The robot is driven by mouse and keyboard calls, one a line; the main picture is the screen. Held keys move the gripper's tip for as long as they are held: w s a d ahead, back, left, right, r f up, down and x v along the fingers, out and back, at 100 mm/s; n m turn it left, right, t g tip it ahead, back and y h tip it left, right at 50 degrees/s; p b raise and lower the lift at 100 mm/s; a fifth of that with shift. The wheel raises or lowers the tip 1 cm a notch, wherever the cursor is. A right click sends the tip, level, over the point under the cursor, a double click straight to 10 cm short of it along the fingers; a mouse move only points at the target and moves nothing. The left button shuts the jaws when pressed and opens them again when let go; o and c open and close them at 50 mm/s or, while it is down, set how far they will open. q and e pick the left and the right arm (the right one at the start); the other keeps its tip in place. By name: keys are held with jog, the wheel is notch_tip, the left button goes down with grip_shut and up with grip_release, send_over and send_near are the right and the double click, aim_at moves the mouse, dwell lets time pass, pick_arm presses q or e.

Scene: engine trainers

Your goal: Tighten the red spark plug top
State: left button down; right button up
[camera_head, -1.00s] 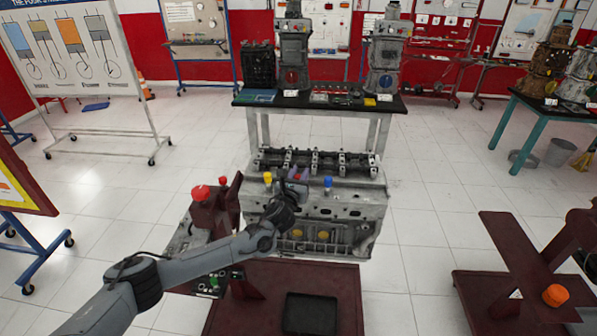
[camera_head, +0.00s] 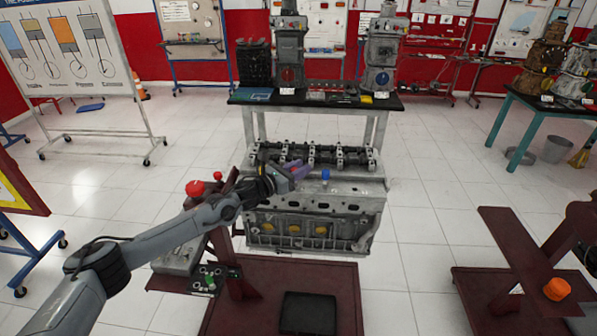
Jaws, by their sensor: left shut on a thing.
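The engine block (camera_head: 310,222) stands in the middle with its long top side facing up. A blue spark plug top (camera_head: 326,175) stands upright on it. My left gripper (camera_head: 297,170) reaches in from the left to the row of tops, left of the blue one, and its purple-grey fingers are shut at the place of the red top. The red spark plug top is hidden by the fingers. The yellow top is also hidden behind my gripper and wrist. My right gripper is not in view.
A dark red stand (camera_head: 335,270) with a black tray (camera_head: 308,313) is in front of the block. A red knob (camera_head: 195,188) sits on equipment at the left, close to my arm. A dark table (camera_head: 240,98) stands behind. White floor lies to the right.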

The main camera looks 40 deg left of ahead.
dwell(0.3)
pick_arm(q)
jog(key=c, duration=0.9)
grip_release()
jog(key=shift+s, duration=0.1)
jog(key=v, duration=1)
jog(key=shift+s+b, duration=0.3)
jog(key=shift+b, duration=0.1)
jog(key=shift+a, duration=0.15)
